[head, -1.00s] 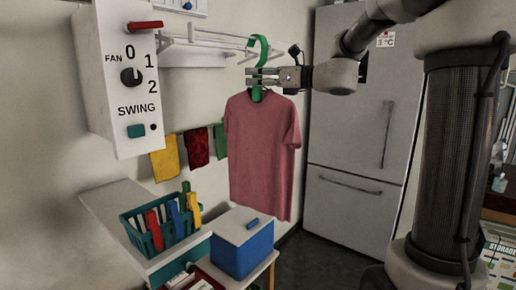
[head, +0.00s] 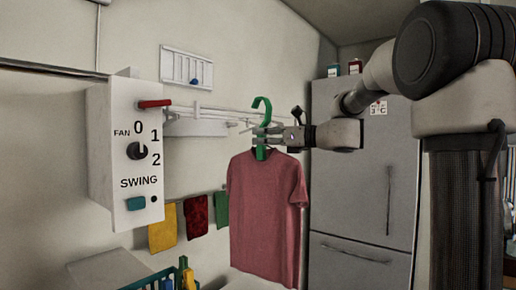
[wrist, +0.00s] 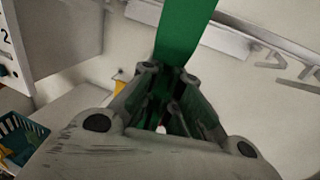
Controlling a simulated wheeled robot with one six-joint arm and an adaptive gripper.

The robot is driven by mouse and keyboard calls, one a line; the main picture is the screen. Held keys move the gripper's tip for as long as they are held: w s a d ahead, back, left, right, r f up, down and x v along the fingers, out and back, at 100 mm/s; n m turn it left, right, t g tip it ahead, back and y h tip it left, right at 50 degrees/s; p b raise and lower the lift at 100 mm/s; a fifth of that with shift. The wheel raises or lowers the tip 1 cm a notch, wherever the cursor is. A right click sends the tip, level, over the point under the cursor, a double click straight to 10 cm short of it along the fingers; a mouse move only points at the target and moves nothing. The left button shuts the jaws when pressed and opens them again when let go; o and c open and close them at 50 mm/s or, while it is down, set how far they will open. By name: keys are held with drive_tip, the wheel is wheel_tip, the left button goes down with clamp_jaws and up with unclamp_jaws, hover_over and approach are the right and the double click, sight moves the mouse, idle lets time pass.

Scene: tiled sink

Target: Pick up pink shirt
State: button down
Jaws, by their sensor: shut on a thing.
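The pink shirt (head: 266,215) hangs upright from a green hanger (head: 262,104), below a white wall rack, in the head view. My gripper (head: 264,134) is shut on the hanger's neck, just above the shirt's collar, reaching in from the right. The hanger's hook curves up beside the rack's rods (head: 215,110); I cannot tell whether it touches them. In the wrist view the green hanger (wrist: 186,32) runs up from between my fingers (wrist: 172,100). The shirt does not show there.
A white fan control box (head: 124,165) is on the left wall. Yellow, red and green cloths (head: 197,215) hang behind the shirt's left side. A teal basket (head: 150,284) is at the lower left. A grey fridge (head: 362,190) stands to the right.

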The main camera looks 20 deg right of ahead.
drive_tip(key=v, duration=1.7)
drive_tip(key=shift+f, duration=0.1)
